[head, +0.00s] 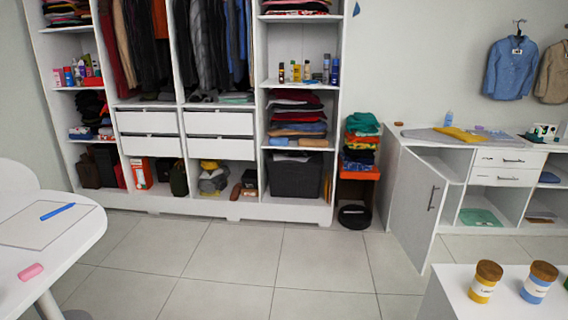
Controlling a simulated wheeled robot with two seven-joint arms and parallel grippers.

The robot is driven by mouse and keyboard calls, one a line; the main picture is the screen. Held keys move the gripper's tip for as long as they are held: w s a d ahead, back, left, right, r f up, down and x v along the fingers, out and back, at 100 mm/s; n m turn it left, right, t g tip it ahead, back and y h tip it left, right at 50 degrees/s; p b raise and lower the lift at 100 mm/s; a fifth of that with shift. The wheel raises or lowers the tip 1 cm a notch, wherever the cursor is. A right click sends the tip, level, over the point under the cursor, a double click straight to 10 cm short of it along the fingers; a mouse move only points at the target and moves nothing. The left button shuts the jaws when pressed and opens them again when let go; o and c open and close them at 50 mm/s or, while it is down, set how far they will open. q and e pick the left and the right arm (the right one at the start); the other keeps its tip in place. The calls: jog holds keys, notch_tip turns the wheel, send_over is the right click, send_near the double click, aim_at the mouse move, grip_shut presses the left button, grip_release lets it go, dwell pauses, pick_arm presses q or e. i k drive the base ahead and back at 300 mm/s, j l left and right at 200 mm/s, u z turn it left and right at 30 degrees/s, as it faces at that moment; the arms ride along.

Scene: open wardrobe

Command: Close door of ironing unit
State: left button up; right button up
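The white ironing unit (397,139) stands against the wall at the right. Its hinged door (415,208) at the left end stands open and swung outward toward me. The door has a dark vertical handle (432,198) near its free edge. Behind the door, part of an open compartment (447,166) shows; the rest of it is hidden by the door. On the unit's top lie a grey ironing surface and a yellow folded cloth (457,134). Neither of my grippers is in view.
A white table (28,262) is at the left front, and a low white surface (463,303) with two jars (485,282) is at the right front. The tiled floor (270,265) between them is clear. The open wardrobe (190,203) fills the back, with a black bowl-like item (354,216) beside it.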

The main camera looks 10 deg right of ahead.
aim_at(420, 193)
jog(key=i+l+z, duration=0.2)
jog(key=i+z, duration=0.8)
jog(key=i, duration=0.2)
jog(key=i+j+z, duration=0.3)
jog(key=i+z, duration=0.15)
jog(key=i, duration=0.15)
jog(key=i+z, duration=0.2)
jog(key=i, duration=0.15)
jog(key=i+j+u, duration=0.15)
jog(key=i, duration=0.7)
jog(key=i+j+u, duration=0.1)
jog(key=i, duration=0.7)
jog(key=j, duration=0.1)
